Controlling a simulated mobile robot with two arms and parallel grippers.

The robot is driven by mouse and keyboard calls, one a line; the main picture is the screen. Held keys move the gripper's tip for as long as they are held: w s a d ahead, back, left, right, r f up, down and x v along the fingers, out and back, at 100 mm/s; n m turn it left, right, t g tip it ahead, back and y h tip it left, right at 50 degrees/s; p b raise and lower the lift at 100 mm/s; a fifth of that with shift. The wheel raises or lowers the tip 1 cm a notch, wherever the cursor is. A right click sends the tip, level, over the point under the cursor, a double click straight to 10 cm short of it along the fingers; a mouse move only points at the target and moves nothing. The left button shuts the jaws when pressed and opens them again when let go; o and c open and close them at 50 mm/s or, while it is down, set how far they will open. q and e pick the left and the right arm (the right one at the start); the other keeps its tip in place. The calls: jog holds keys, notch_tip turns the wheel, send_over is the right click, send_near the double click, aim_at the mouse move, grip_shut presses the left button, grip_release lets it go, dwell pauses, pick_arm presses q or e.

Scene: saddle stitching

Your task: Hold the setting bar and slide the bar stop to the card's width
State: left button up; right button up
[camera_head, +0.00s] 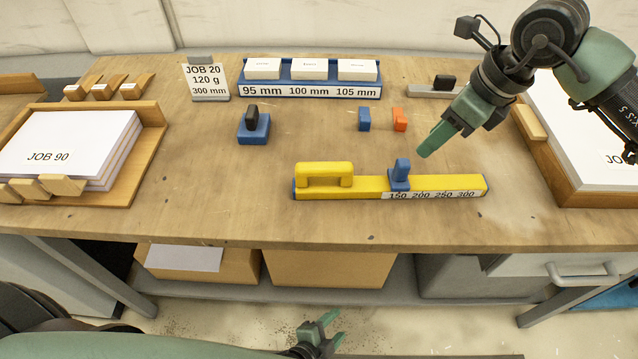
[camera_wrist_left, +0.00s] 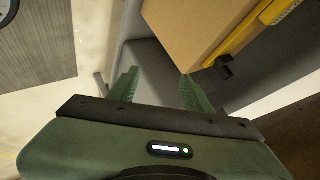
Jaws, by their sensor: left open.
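The yellow setting bar (camera_head: 330,190) lies on the bench with a raised handle at its left end and a 150 to 300 scale at its right. The blue bar stop (camera_head: 400,175) stands on it near the 150 mark. The card (camera_head: 207,80) stands at the back left and reads JOB 20, 120 g, 300 mm. My left gripper (camera_head: 329,329) is open and empty, low in front of the bench; its spread fingers show in the left wrist view (camera_wrist_left: 160,88). My right gripper (camera_head: 432,145) is above the bench, behind and right of the bar stop, touching neither; its finger gap is unclear.
A blue rack (camera_head: 310,91) with white blocks stands at the back. Blue (camera_head: 364,119) and orange (camera_head: 400,120) blocks and a black-knobbed blue block (camera_head: 254,129) stand behind the bar. Paper trays flank the bench (camera_head: 220,220). A cardboard box (camera_head: 330,269) sits underneath.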

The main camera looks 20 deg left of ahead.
aim_at(322, 175)
pick_arm(q)
jog(key=w+d+r+m+t+h, duration=0.2)
jog(key=d+r+m, duration=0.1)
jog(key=r, duration=0.8)
jog(key=w+d+r+m+t+h, duration=0.1)
jog(key=d+r+m+t, duration=0.2)
jog(key=r, duration=0.9)
jog(key=w+d+r+m+t+h, duration=0.1)
jog(key=w+d+r+m+h, duration=0.2)
jog(key=r, duration=0.8)
jog(key=w+a+r+n+t+y, duration=0.1)
jog(key=w+a+n+y, duration=0.1)
jog(key=a, duration=0.3)
jog(key=w+a+r+n+y, duration=0.1)
jog(key=w+a+n+y, duration=0.1)
jog(key=w+a+y, duration=0.2)
jog(key=w+a+r+n+t+y, duration=0.1)
jog(key=w+a+y, duration=0.2)
jog(key=a, duration=0.5)
jog(key=shift+w+n+t+y, duration=0.15)
jog(key=shift+n+t+y, duration=0.2)
jog(key=shift+y, duration=0.45)
jog(key=shift+w+a, duration=0.15)
jog(key=shift+w, duration=3.7)
grip_shut()
